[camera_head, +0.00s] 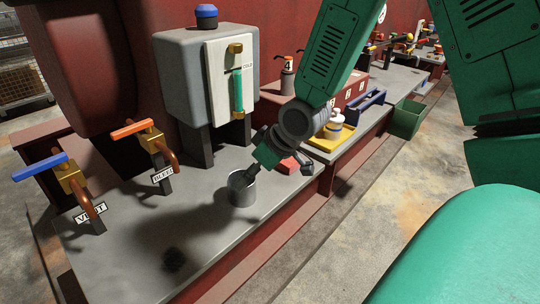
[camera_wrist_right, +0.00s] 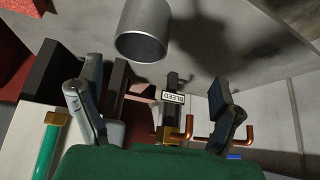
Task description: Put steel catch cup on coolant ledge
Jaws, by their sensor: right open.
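The steel catch cup (camera_head: 242,188) is a plain grey metal cylinder with an open top. It appears to stand upright on the grey ledge (camera_head: 215,235), in front of the grey box. I cannot tell whether this ledge is the coolant ledge. My right gripper (camera_head: 279,162) is just to the right of the cup and above the ledge. In the right wrist view its two fingers (camera_wrist_right: 155,108) are spread wide with nothing between them. The cup (camera_wrist_right: 143,32) shows there at the top, beyond the fingertips. My left gripper is not in view.
Pipes with an orange-handled valve (camera_head: 133,129) labelled BLEED and a blue-handled valve (camera_head: 42,166) labelled VENT stand left of the cup. The grey box (camera_head: 190,75) rises behind. A yellow tray (camera_head: 333,137) and a green bin (camera_head: 406,118) are farther right. The front ledge is clear.

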